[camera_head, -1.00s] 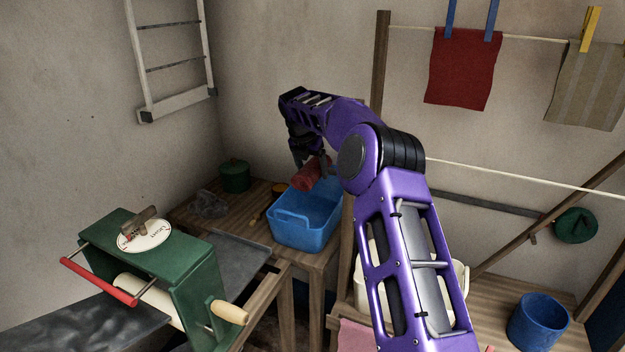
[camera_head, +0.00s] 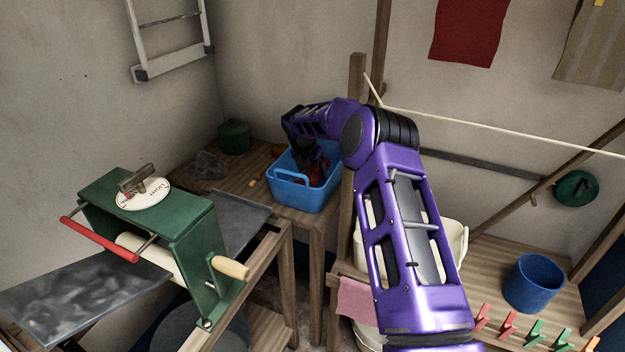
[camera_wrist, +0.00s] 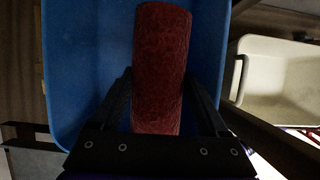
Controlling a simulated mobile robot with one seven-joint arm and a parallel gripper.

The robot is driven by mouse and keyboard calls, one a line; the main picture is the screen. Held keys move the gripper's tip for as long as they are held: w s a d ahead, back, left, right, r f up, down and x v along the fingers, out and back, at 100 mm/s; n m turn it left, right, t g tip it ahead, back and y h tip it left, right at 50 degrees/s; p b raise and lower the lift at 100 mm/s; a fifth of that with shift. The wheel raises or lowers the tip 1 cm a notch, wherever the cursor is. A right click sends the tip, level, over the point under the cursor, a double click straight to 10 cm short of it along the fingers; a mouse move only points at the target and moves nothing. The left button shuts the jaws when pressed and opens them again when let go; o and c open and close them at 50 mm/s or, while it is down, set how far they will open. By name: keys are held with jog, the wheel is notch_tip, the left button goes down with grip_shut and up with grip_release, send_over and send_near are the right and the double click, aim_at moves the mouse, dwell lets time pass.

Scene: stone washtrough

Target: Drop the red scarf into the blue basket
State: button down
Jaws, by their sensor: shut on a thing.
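The red scarf is a rolled dark red bundle, and it shows in the wrist view (camera_wrist: 160,60) between my gripper's fingers. My gripper (camera_wrist: 160,105) is shut on it. Behind the scarf in the wrist view is the inside of the blue basket (camera_wrist: 85,50). In the head view the blue basket (camera_head: 293,197) stands on the wooden table at the back. My gripper is down inside its opening there, with a bit of the red scarf (camera_head: 314,175) visible above the near rim. Whether the scarf touches the basket floor is hidden.
A green pot (camera_head: 234,137) and a grey crumpled cloth (camera_head: 208,165) are left of the basket. A green mangle (camera_head: 165,225) stands at front left. A cream tub (camera_head: 452,240) and a blue bucket (camera_head: 535,284) are at right.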

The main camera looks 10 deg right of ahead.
jog(key=shift+f, duration=1.25)
jog(key=shift+f, duration=0.6)
grip_release()
jog(key=v, duration=1.3)
jog(key=shift+w+d+r, duration=0.1)
jog(key=shift+w+d, duration=0.05)
jog(key=shift+r, duration=0.1)
